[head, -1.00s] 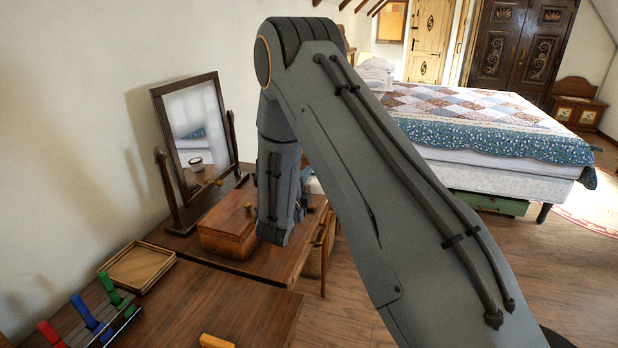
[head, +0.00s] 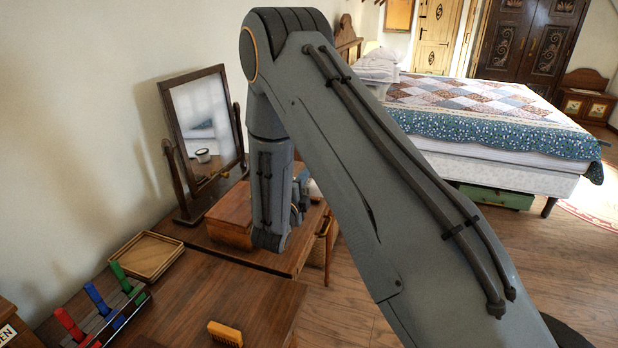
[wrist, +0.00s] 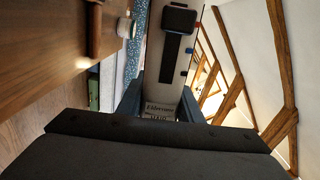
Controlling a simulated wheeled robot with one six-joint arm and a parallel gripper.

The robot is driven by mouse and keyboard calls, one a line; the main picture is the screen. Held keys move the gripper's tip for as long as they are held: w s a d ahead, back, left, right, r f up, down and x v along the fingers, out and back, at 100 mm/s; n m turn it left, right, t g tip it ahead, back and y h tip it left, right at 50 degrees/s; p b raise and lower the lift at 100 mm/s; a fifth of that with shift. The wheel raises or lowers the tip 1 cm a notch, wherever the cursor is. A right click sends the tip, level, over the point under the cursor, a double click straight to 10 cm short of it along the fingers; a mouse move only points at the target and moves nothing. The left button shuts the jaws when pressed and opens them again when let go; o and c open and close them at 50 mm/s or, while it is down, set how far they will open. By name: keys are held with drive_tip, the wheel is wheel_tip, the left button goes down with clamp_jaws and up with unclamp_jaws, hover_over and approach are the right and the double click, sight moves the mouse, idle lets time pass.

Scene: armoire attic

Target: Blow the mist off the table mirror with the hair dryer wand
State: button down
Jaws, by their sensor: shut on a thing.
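The table mirror (head: 203,112) stands upright in a dark wooden frame on the dressing table at left in the head view. Its glass looks pale and hazy in the upper part; lower down it reflects a cup and the bed. In the wrist view my gripper (wrist: 160,101) is shut on the hair dryer wand (wrist: 168,68), a pale body with printed lettering, a dark panel and small red and blue parts on its side. In the head view my arm hides most of the gripper and wand, right of the mirror. The wand's outlet direction is unclear there.
A wooden box (head: 231,214) sits before the mirror on the dressing table (head: 285,259). Nearer are a wooden tray (head: 146,256), a rack of coloured clips (head: 98,306) and a yellow brush (head: 225,334). The bed (head: 490,130) stands at right; floor between is open.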

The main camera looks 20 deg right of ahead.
drive_tip(key=shift+p+v, duration=0.4)
drive_tip(key=shift+v, duration=0.95)
drive_tip(key=shift+r, duration=0.1)
drive_tip(key=w+d+r+p, duration=0.2)
drive_tip(key=w+d+r, duration=0.1)
drive_tip(key=r, duration=0.3)
drive_tip(key=shift+w, duration=0.5)
drive_tip(key=s+d+p, duration=0.1)
drive_tip(key=d, duration=0.1)
drive_tip(key=s+d+p, duration=0.1)
drive_tip(key=s+d, duration=0.1)
drive_tip(key=shift+r, duration=0.15)
idle(0.3)
drive_tip(key=shift+a, duration=0.1)
idle(0.7)
